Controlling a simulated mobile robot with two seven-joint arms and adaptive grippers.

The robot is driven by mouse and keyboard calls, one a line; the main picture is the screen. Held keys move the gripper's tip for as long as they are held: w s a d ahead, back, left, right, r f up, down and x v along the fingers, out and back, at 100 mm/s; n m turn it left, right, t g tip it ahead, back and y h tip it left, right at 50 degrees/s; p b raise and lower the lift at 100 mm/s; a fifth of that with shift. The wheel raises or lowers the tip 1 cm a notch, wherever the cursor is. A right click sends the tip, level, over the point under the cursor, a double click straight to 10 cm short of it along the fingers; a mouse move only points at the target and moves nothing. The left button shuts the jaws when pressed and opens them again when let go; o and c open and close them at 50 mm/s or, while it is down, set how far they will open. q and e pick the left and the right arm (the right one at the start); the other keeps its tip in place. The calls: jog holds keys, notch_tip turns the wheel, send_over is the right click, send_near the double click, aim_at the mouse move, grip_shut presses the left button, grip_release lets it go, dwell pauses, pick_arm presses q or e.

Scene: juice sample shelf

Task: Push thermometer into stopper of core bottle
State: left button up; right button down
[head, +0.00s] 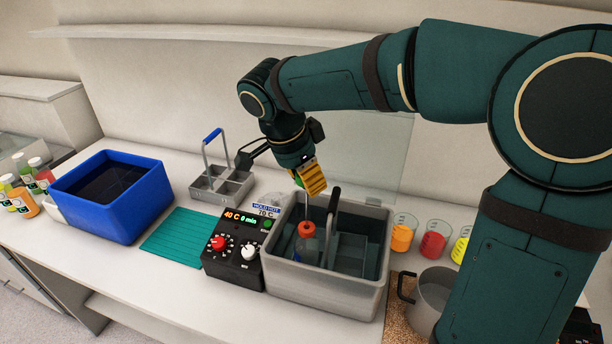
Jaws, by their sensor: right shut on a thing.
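The core bottle (306,250) stands upright inside the grey bath at its left side, with an orange-red stopper (306,230) on top. My right gripper (308,186), with yellow fingers, is directly above the bottle and shut on the thermometer. The thermometer (305,208) shows as a thin pale stem pointing down from the fingers toward the stopper. Its top is mostly hidden by the fingers. I cannot tell how deep its tip sits in the stopper, or whether it touches. My left gripper is out of view.
The grey bath (318,296) holds a rack with a dark upright handle (333,203) close right of the gripper. A control box (233,262) reads 40 C. A blue tub (113,205), grey caddy (221,187), teal mat (180,237), juice beakers (433,241) and metal mug (430,298) stand around.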

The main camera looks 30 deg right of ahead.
jog(key=shift+f+b, duration=4.8)
jog(key=shift+f, duration=0.55)
dwell(1.2)
jog(key=shift+c, duration=2.3)
grip_release()
jog(key=shift+r, duration=0.1)
notch_tip(320, 180, up, 14)
jog(key=p, duration=1.2)
jog(key=shift+f, duration=0.2)
